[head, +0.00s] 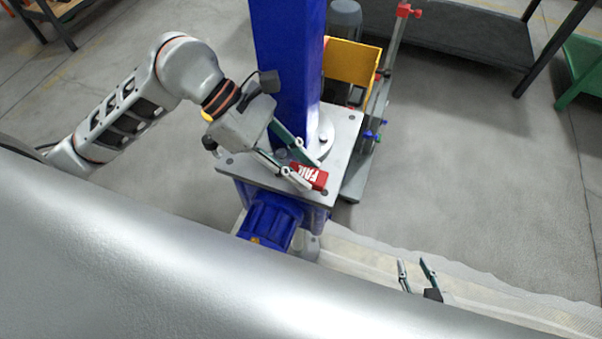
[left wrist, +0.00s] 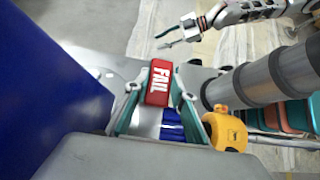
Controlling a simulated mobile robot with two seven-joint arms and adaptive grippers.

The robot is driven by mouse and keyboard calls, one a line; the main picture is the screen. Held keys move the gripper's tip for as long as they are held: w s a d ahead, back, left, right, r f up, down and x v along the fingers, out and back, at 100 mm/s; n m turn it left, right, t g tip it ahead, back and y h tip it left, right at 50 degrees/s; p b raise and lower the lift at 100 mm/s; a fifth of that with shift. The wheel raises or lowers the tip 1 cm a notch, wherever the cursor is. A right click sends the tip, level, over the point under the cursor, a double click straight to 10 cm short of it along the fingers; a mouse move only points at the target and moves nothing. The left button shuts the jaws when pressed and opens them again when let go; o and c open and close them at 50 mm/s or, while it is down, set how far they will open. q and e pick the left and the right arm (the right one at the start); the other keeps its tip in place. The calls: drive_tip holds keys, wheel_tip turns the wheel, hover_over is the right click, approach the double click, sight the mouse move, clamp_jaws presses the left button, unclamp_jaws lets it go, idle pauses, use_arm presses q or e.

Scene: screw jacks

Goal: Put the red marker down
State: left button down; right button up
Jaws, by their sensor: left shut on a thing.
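The red marker (head: 311,177) is a small red block with white "FAIL" lettering. My left gripper (head: 308,172) is shut on it, with one finger along each side. In the left wrist view the marker (left wrist: 159,83) sits between the two fingertips. It is over the front right part of the grey top plate (head: 240,165) of the blue screw jack, beside the blue column (head: 285,70). I cannot tell whether it touches the plate. My right gripper (head: 414,264) is low at the right, empty, with its fingers apart; it also shows in the left wrist view (left wrist: 164,38).
Bolts and a round flange (head: 324,135) stand on the plate near the marker. A yellow panel (head: 352,62) and a post with a red top (head: 404,11) stand behind. A dark bench (head: 460,30) is at the back right. Open floor lies to the right.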

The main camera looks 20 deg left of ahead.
use_arm(q)
wheel_tip(320, 180, down, 3)
drive_tip(key=shift+d+r, duration=0.1)
drive_tip(key=shift+r, duration=0.1)
drive_tip(key=shift+f, duration=0.45)
use_arm(e)
drive_tip(key=shift+w+r, duration=0.15)
drive_tip(key=shift+r, duration=0.25)
use_arm(q)
drive_tip(key=shift+f, duration=0.2)
drive_tip(key=c, duration=2)
unclamp_jaws()
use_arm(e)
drive_tip(key=shift+f, duration=0.25)
use_arm(q)
drive_tip(key=shift+r, duration=0.15)
